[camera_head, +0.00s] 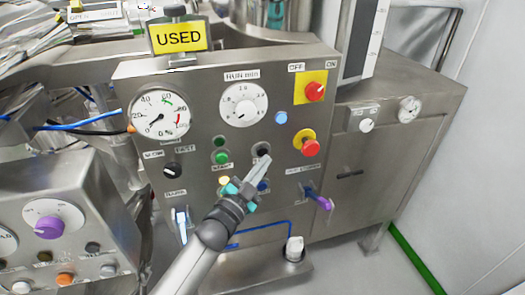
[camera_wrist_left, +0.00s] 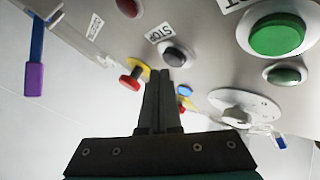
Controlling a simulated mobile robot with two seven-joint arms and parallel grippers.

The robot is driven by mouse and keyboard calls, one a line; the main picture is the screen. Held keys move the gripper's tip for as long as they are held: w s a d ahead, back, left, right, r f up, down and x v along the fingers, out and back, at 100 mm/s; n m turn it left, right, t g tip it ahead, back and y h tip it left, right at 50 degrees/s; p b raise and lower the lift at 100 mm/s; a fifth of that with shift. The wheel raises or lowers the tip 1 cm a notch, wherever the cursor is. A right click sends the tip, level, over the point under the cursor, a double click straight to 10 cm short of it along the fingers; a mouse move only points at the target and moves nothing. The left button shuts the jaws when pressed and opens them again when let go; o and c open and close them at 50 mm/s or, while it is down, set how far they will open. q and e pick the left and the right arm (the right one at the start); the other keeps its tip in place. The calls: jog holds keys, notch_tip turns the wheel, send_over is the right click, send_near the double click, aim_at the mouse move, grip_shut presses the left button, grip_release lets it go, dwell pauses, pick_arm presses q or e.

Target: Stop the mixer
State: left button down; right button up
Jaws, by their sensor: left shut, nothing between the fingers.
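The mixer's steel control panel (camera_head: 190,90) fills the middle of the head view. A dark round button (camera_head: 263,149) sits right of the green buttons; in the wrist view a dark button (camera_wrist_left: 175,55) has a STOP label (camera_wrist_left: 159,32) beside it. My left gripper (camera_head: 264,160) is shut and empty, its fingertips just below that dark button. In the wrist view the shut fingers (camera_wrist_left: 158,76) overlap the button's lower edge; whether they touch it I cannot tell. My right gripper is not in view.
A red mushroom button (camera_head: 310,147) on a yellow ring and a red OFF/ON knob (camera_head: 315,91) stand to the right. Green buttons (camera_head: 221,157) are to the left. A purple-ended lever (camera_head: 323,202) juts out lower right. A second panel (camera_head: 60,185) stands at left.

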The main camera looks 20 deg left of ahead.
pick_arm(q)
jog(key=shift+s, duration=0.1)
jog(key=s+d, duration=0.1)
jog(key=s, duration=0.1)
jog(key=s+d+p, duration=0.1)
jog(key=s, duration=0.1)
jog(key=shift+d+p, duration=0.3)
jog(key=shift+d, duration=0.1)
dwell(0.8)
jog(key=s+a+f+n+g+y+b, duration=0.1)
jog(key=s+f+g+b, duration=0.25)
jog(key=f, duration=0.95)
jog(key=s+f+n+g+y+b, duration=0.1)
jog(key=s+f+n+g+b, duration=0.3)
jog(key=f, duration=0.9)
jog(key=s+a+f+m+g+b, duration=0.15)
jog(key=s+f, duration=0.45)
jog(key=f, duration=0.7)
jog(key=s+a+f+n+g+y+b, duration=0.1)
jog(key=s+f+g+b, duration=0.3)
jog(key=s+f, duration=0.8)
jog(key=s+a+f+n+g+b, duration=0.1)
jog(key=s+f+g+b, duration=0.4)
jog(key=s+f, duration=0.7)
jog(key=s+n, duration=0.1)
jog(key=s, duration=0.6)
jog(key=shift+s+n+y, duration=0.15)
jog(key=shift+n+y, duration=0.2)
jog(key=shift+y, duration=0.05)
